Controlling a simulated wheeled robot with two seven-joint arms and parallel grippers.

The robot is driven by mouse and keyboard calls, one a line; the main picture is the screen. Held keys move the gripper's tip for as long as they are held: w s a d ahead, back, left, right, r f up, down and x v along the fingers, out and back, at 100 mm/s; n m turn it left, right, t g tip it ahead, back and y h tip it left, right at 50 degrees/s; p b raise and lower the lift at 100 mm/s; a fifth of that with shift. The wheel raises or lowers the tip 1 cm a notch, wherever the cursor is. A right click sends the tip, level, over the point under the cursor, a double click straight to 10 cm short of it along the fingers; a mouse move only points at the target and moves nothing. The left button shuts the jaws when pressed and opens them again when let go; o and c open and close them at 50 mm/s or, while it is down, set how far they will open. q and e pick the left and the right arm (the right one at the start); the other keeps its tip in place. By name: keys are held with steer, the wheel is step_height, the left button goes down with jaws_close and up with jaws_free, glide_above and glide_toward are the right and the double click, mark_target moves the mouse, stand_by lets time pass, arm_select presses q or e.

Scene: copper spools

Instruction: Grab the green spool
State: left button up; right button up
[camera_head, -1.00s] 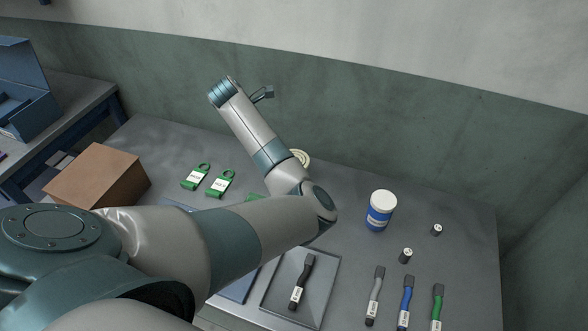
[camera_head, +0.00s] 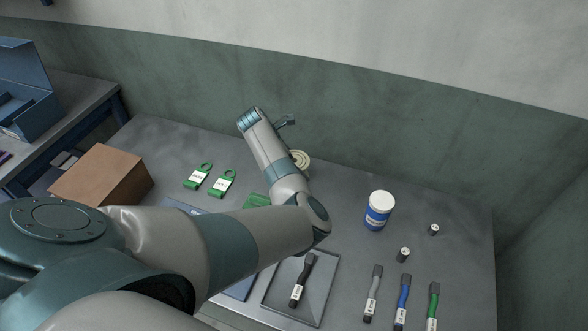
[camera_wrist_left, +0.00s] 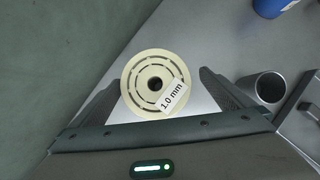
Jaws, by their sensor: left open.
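A round pale cream spool (camera_wrist_left: 135,84) with a dark centre hole and a "1.0 mm" label shows in the left wrist view. In the head view it stands on the table (camera_head: 302,161), partly behind my forearm. It looks cream rather than green. My left gripper (camera_wrist_left: 158,88) is open, with one finger on each side of the spool in the picture; I cannot tell the remaining height. In the head view only a dark part (camera_head: 285,121) shows by the wrist. A flat green thing (camera_head: 257,201) is partly hidden by my arm. My right gripper is not seen.
A blue jar with a white lid (camera_head: 379,210) stands right of my elbow. Two green tags (camera_head: 222,184) and a brown box (camera_head: 103,175) lie left. A tray (camera_head: 325,290) holds a black-handled item. A hollow grey cylinder (camera_wrist_left: 268,87) stands near the right finger.

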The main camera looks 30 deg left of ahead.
arm_select(q)
steer(key=shift+w+f+p, duration=0.4)
steer(key=shift+f+p, duration=0.05)
steer(key=shift+f, duration=0.2)
steer(key=shift+p+x, duration=0.35)
steer(key=shift+x, duration=1.55)
steer(key=shift+a, duration=0.15)
steer(key=shift+w, duration=0.1)
steer(key=c, duration=1.4)
steer(key=shift+r, duration=0.1)
